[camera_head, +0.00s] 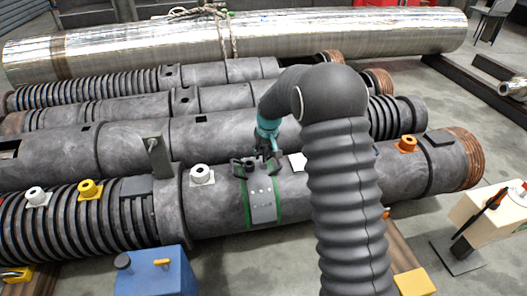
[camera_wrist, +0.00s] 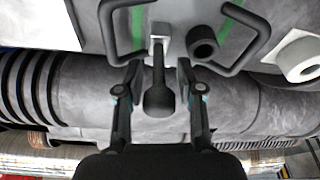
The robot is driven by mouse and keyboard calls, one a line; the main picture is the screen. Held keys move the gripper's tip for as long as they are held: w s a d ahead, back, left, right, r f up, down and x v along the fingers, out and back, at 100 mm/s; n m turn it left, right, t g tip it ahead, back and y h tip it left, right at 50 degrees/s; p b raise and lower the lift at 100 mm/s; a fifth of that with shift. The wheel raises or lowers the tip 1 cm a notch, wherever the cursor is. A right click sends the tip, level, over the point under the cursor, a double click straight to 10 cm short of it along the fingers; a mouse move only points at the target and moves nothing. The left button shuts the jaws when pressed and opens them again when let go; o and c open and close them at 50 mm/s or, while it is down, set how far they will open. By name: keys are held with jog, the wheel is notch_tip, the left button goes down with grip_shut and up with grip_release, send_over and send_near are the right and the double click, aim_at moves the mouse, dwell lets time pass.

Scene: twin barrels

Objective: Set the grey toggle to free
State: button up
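The toggle is a dark grey lever with a rounded, bulb-like end (camera_wrist: 158,98), rising from a small pale base (camera_wrist: 159,34) in the wrist view. My gripper (camera_wrist: 159,72) is open, with one finger on each side of the lever; gaps show between the lever and both fingers. In the head view my gripper (camera_head: 264,152) is over the grey panel (camera_head: 263,208) with green edges on the front barrel. The toggle is hard to make out there, partly behind my gripper. No readable "free" marking shows.
Black loop handles (camera_wrist: 240,25) flank the toggle, and a dark round knob (camera_wrist: 202,46) stands close beside it. A white fitting (camera_head: 201,174) and an upright grey post (camera_head: 157,157) are left on the barrel. A blue box (camera_head: 155,275) stands in front.

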jog(key=v, duration=1.2)
jog(key=s+d+f+m+g, duration=0.1)
jog(key=s+d+f, duration=0.15)
jog(key=s, duration=0.45)
jog(key=s+d+r+m+t, duration=0.1)
jog(key=s+d+r, duration=0.2)
jog(key=s, duration=0.7)
jog(key=s+d+r+m+t, duration=0.1)
jog(key=s+r, duration=0.4)
jog(key=s, duration=0.6)
jog(key=s+d+r+m+t+h, duration=0.1)
jog(key=s+d+r, duration=0.3)
jog(key=s, duration=0.6)
jog(key=shift+s+d+r+t, duration=0.35)
jog(key=shift+s+r+t, duration=0.05)
jog(key=shift+r+t, duration=0.1)
